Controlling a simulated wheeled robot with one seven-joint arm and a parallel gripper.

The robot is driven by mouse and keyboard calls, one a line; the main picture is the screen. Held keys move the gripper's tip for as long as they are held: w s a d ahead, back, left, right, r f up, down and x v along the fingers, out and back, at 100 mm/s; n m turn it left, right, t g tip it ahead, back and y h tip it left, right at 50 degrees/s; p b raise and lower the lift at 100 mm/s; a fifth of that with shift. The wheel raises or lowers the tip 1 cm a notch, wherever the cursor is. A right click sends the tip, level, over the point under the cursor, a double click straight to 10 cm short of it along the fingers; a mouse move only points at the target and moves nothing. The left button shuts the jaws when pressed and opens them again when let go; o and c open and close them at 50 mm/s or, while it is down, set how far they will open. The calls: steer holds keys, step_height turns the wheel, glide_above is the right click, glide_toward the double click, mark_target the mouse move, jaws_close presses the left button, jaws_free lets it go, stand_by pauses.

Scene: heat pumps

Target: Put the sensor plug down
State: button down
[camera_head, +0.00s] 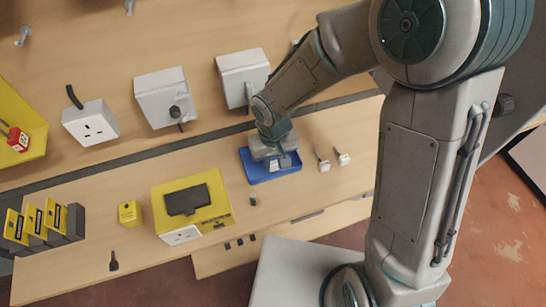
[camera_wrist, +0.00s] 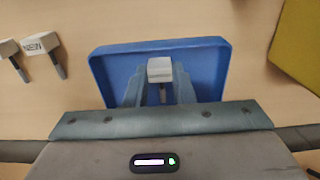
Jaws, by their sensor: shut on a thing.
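My gripper (camera_head: 275,160) is over the blue tray (camera_head: 253,177) on the wooden bench, pointing down. In the wrist view my gripper (camera_wrist: 160,85) has its two fingers shut on a small white block with a thin dark stem, the sensor plug (camera_wrist: 160,69). The blue tray (camera_wrist: 110,62) lies behind and around the plug in that view. I cannot tell whether the plug touches the tray floor. Two more white plugs with dark stems stand or lie to the right of the tray in the head view (camera_head: 324,164); one is marked "NEW" in the wrist view (camera_wrist: 42,43).
A yellow box with a black device (camera_head: 187,199) stands left of the tray. A small yellow block (camera_head: 130,213) and several yellow-black boxes (camera_head: 33,222) are further left. White wall boxes (camera_head: 166,97) hang behind. The bench right of the loose plugs looks clear.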

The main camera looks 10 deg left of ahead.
mark_target(273, 162)
steer(key=shift+w+a+f, duration=0.1)
steer(key=shift+w+f, duration=0.05)
steer(key=shift+f, duration=0.05)
steer(key=c, duration=1.2)
jaws_free()
steer(key=shift+c, duration=0.2)
step_height(273, 162, up, 12)
steer(key=s+d+r+m+t, duration=0.1)
steer(key=s+d+r+m, duration=0.1)
steer(key=d, duration=0.6)
steer(key=s+d+r+m+t, duration=0.1)
steer(key=s+d+r+m, duration=0.1)
steer(key=d, duration=0.6)
steer(key=s+d+r+m+t, duration=0.1)
steer(key=d+r, duration=0.3)
steer(key=d, duration=0.4)
steer(key=shift+s+r+m+t, duration=0.35)
steer(key=shift+s+m+t, duration=0.05)
steer(key=shift+s+m, duration=0.35)
